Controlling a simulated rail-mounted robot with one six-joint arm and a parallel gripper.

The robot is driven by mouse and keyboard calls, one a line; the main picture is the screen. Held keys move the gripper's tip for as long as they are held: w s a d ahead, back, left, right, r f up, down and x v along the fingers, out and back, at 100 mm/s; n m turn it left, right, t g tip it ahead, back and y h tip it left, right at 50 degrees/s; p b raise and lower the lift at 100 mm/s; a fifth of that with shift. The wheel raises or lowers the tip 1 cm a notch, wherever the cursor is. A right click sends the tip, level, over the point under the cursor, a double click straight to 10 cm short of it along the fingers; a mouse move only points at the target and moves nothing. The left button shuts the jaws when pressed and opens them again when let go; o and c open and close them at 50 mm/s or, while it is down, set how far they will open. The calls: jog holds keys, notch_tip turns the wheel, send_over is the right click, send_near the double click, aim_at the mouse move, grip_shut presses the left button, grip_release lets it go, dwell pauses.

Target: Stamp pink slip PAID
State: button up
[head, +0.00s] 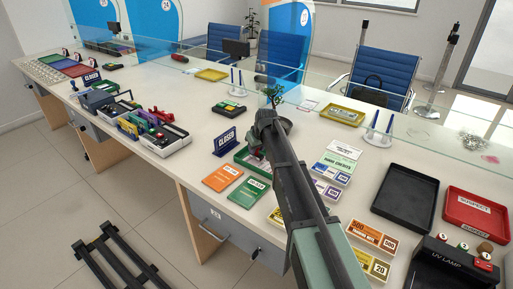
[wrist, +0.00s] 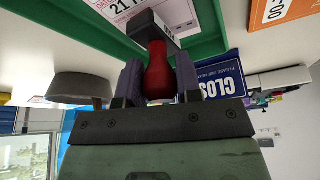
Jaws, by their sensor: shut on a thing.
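My gripper (wrist: 158,62) is shut on a stamp with a red handle (wrist: 160,82) and a dark head (wrist: 147,27). A pale, pinkish slip printed "21" (wrist: 118,8) lies by the stamp's head in the wrist view, within the green tray (wrist: 205,22). I cannot tell whether the head touches the slip. No imprint can be made out.
A blue CLOSED sign (head: 225,140) stands just left of the tray. Orange (head: 222,177) and green (head: 249,191) cards lie in front. Labelled trays (head: 335,165) are at right, with a black tray (head: 405,197) and red tray (head: 474,214) beyond. A glass screen runs behind.

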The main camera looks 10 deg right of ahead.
jog(key=shift+f+b, duration=0.5)
jog(key=shift+f, duration=0.05)
dwell(0.7)
dwell(0.5)
notch_tip(320, 180, up, 7)
jog(key=p, duration=0.7)
dwell(0.5)
